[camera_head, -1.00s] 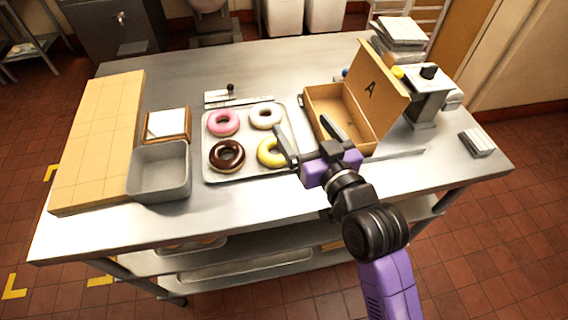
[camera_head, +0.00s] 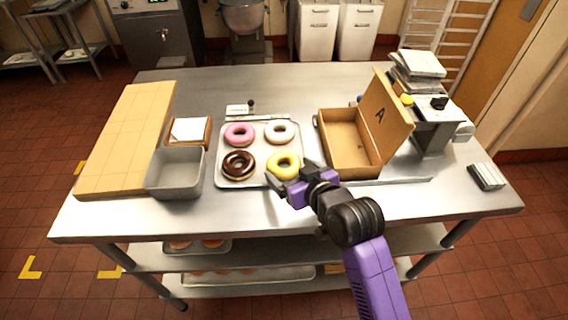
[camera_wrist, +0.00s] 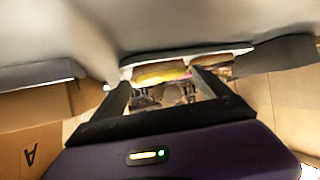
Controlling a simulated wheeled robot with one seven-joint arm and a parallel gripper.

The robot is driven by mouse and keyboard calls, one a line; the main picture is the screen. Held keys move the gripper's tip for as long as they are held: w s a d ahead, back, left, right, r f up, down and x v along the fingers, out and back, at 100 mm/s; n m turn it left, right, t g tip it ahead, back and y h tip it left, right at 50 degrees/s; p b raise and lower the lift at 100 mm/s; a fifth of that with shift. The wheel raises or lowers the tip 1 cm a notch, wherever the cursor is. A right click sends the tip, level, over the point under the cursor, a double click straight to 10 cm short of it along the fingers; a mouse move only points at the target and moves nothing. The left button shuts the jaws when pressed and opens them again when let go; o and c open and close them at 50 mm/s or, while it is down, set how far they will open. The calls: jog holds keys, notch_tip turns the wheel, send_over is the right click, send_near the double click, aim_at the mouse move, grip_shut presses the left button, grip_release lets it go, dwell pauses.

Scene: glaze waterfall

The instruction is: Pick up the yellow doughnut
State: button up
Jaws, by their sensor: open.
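The yellow doughnut (camera_head: 284,164) lies at the front right of a metal tray (camera_head: 231,184) on the steel table, in the head view. In the wrist view the yellow doughnut (camera_wrist: 160,75) shows as a yellow-topped edge between the fingers, farther off. My gripper (camera_head: 289,181) is open at the tray's front right, just in front of the yellow doughnut. In the wrist view my gripper (camera_wrist: 160,90) has its two fingers apart with nothing held. Whether a finger touches the doughnut I cannot tell.
A chocolate doughnut (camera_head: 239,164), a pink one (camera_head: 239,133) and a white one (camera_head: 280,132) share the tray. An open cardboard box marked A (camera_head: 350,166) stands right of it. A grey bin (camera_head: 175,186) stands left. The table's front strip is clear.

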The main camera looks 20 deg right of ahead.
aim_at(289, 168)
jog(key=shift+x, duration=1.55)
jog(key=shift+d, duration=0.1)
jog(key=c, duration=1.2)
